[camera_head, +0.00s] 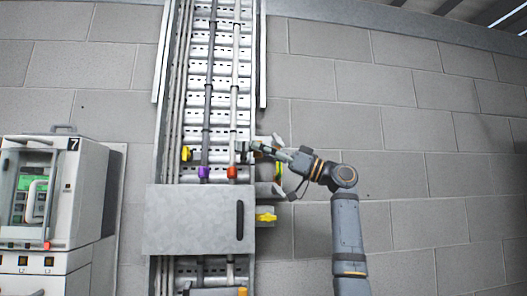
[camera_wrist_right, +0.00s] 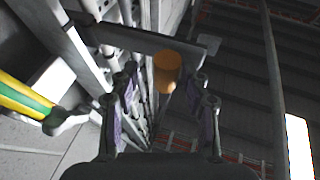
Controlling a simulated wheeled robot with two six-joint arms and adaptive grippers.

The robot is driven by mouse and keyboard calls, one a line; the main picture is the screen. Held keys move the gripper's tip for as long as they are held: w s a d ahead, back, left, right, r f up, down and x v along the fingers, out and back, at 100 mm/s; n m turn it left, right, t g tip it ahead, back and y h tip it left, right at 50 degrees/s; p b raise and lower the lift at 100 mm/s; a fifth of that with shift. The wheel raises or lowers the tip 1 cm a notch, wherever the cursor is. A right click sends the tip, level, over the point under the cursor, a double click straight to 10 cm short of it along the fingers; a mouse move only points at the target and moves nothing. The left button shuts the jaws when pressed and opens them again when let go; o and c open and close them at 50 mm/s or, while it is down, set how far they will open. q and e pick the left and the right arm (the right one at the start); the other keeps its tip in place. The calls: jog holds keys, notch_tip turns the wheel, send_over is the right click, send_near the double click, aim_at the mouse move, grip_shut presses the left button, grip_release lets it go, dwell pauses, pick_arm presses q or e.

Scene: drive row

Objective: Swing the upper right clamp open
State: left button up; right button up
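My right gripper (camera_head: 246,148) reaches in from the right to the right edge of the vertical cable tray, just above the red-orange collar (camera_head: 232,172) on the pale cable. In the right wrist view its two fingers (camera_wrist_right: 164,104) stand apart. An orange cylindrical knob (camera_wrist_right: 167,70) shows between and beyond the fingertips, beside a grey bar (camera_wrist_right: 140,38); I take these to be parts of the upper right clamp. I cannot tell whether a finger touches the knob. In the head view the gripper hides most of that clamp. My left gripper is not in view.
A grey cover plate (camera_head: 190,220) with a dark handle lies across the tray below. A yellow piece (camera_head: 265,217) sticks out beside it. Another yellow piece (camera_head: 186,154) and a purple collar (camera_head: 203,172) are to the left. A white cabinet (camera_head: 85,200) stands far left.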

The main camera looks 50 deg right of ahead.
jog(key=v, duration=0.7)
dwell(0.3)
jog(key=shift+s+d, duration=0.2)
